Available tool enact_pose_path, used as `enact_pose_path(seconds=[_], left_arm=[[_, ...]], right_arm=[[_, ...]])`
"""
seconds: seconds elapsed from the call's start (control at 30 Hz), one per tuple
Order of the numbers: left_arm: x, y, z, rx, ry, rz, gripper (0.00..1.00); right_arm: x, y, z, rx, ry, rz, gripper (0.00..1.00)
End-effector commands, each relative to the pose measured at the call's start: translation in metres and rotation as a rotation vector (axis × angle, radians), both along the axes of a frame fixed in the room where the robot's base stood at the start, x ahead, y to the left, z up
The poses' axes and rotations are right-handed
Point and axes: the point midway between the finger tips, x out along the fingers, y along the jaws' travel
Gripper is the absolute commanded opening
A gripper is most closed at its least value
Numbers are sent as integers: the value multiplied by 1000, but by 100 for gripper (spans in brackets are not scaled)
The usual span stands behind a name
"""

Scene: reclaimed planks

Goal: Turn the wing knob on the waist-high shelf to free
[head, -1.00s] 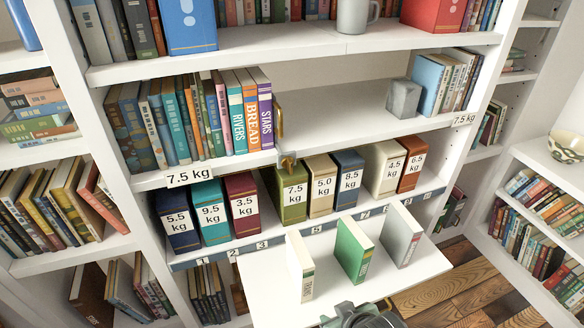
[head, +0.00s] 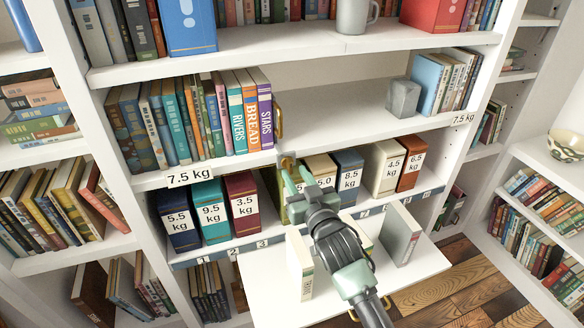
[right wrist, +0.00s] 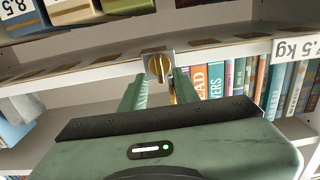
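The wing knob (head: 287,161) is brass and sits on a small square plate at the front edge of the waist-high shelf (head: 345,133). In the right wrist view, which shows the shelf upside down, the knob (right wrist: 158,66) stands with its wing close to upright in the picture. My right gripper (head: 294,176) is at the knob. Its green fingers are apart in the right wrist view (right wrist: 158,90), one on each side of the knob. I cannot tell whether either finger touches it. Any marks on the plate are too small to read. My left gripper is not in view.
A brass handle (head: 279,121) stands beside the purple STARS book (head: 266,113). Weight-labelled boxes, such as the red 3.5 kg one (head: 242,203), line the shelf below. A flap (head: 415,268) juts out below with upright books. A grey block (head: 403,98) sits on the upper right.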

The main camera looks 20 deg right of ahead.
Motion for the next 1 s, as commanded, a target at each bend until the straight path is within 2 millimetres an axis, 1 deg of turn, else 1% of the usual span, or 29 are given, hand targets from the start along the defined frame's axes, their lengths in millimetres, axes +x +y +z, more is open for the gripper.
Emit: enact_pose_path(seconds=[0.03,0.1,0.23,0.33,0.57,0.6,0.67,0.7,1.0], left_arm=[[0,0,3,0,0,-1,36],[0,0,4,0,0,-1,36],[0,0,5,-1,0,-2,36],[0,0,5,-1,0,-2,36],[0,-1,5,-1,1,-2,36],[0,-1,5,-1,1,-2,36],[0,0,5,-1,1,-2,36],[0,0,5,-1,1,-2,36],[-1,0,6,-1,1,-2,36]], right_arm=[[9,0,2,0,0,0,31],[18,1,1,1,1,0,31],[29,1,1,2,1,0,31],[33,2,0,2,2,0,31],[33,2,-1,1,2,0,31],[33,1,-1,1,2,0,20],[33,1,-1,1,2,0,3],[33,1,-1,1,2,0,0],[33,1,0,15,4,0,0]])
